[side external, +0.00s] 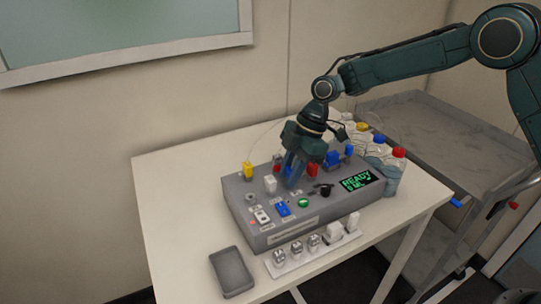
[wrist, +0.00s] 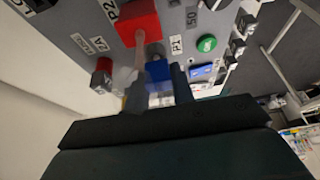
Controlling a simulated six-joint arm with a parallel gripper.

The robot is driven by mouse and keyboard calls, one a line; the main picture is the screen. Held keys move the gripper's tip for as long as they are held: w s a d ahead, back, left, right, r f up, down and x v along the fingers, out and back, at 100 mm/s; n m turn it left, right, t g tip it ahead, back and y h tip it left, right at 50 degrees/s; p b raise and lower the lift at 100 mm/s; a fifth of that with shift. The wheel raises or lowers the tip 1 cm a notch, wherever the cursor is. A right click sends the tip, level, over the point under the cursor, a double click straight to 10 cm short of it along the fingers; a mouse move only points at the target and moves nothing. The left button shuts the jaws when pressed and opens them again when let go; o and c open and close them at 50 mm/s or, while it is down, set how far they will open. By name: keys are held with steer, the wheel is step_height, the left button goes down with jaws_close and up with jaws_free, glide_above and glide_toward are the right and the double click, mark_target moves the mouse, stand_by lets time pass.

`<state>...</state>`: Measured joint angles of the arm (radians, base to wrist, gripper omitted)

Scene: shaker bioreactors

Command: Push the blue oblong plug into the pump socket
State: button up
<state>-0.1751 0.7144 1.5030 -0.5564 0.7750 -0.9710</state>
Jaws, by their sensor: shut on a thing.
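My gripper (side external: 292,178) is over the middle of the grey control box (side external: 297,231), pointing down. In the wrist view my gripper (wrist: 155,90) is shut on the blue oblong plug (wrist: 157,71), with one dark finger on each side of it. In the side view the fingers hide most of this plug. The plug is close to the box face, beside the label P1 (wrist: 176,45). The pump socket is not clearly visible; I cannot tell whether the plug's end is inside it.
A red block (wrist: 138,22) is close to the held plug. Yellow (side external: 248,170) and white (side external: 270,184) plugs, a green button (side external: 303,203) and a READY display (side external: 362,184) surround my gripper. Bottles (side external: 392,178) stand right; a grey tray (side external: 231,271) lies in front.

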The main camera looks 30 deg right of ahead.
steer(key=shift+f, duration=0.45)
stand_by(0.4)
steer(key=o, duration=1.1)
steer(key=shift+r, duration=0.1)
steer(key=v, duration=1.3)
steer(key=shift+d+r, duration=0.2)
steer(key=shift+r, duration=0.05)
